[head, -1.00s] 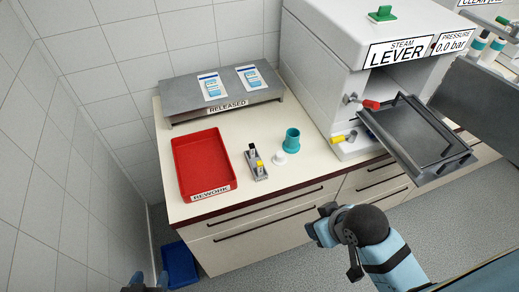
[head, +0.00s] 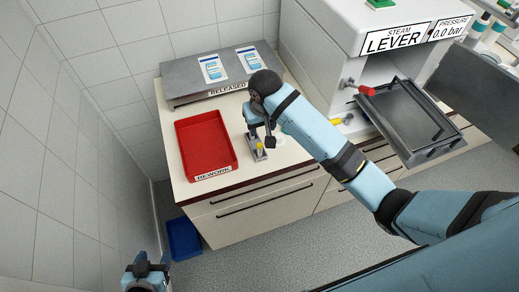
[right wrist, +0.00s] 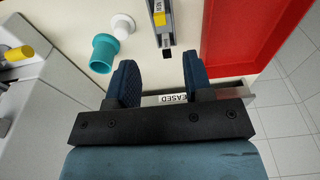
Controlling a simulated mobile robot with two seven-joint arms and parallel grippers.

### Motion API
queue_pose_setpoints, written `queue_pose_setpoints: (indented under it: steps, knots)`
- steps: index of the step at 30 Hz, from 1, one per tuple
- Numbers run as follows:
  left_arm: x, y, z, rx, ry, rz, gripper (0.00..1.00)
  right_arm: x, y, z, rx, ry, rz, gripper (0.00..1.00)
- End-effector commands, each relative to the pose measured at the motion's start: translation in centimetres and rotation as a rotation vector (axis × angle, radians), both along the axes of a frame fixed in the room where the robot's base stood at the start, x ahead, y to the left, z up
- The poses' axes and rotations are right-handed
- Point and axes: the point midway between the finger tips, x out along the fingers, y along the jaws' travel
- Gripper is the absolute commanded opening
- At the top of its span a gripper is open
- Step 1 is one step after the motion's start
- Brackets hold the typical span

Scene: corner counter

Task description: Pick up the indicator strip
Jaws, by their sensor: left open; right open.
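A small grey holder (head: 258,154) stands on the counter with a yellow piece (head: 260,146) on it. No separate strip can be made out for certain. The holder also shows in the right wrist view (right wrist: 166,38), just beyond the fingertips. My right gripper (head: 261,133) is open over the holder and hides its far end. In the right wrist view the fingers of my right gripper (right wrist: 160,70) are apart with nothing between them. My left gripper (head: 149,272) is open and empty at the bottom left, away from the counter.
A red REWORK tray (head: 207,174) lies left of the holder. A grey RELEASED stand (head: 187,90) with two pouches is behind. A teal cup (right wrist: 103,54) and a white piece (right wrist: 122,27) stand close beside the holder. The steam machine (head: 340,60) with a pulled-out tray is right.

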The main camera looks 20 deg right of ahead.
Motion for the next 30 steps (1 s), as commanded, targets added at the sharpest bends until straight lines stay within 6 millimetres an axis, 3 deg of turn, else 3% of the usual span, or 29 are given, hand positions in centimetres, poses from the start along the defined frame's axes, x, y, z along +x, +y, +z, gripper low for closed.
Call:
queue_pose_setpoints:
  steps: [9,17,23,30]
  knots:
    - [0.0,0.1,0.6,0.001,0.000,0.002,0.57,0.6,0.0,-5.9,0.000,0.004,0.001,0.47]
    - [0.0,0.1,0.8,0.002,0.000,0.003,0.57,1.0,0.0,-8.0,0.000,0.001,0.001,0.47]
    - [-0.1,0.2,1.6,-0.006,0.005,0.013,0.57,1.6,0.0,-10.7,-0.001,0.003,0.001,0.47]
    - [0.0,-0.1,1.1,-0.023,0.017,0.032,0.57,1.8,0.0,-12.9,0.000,0.000,0.001,0.47]
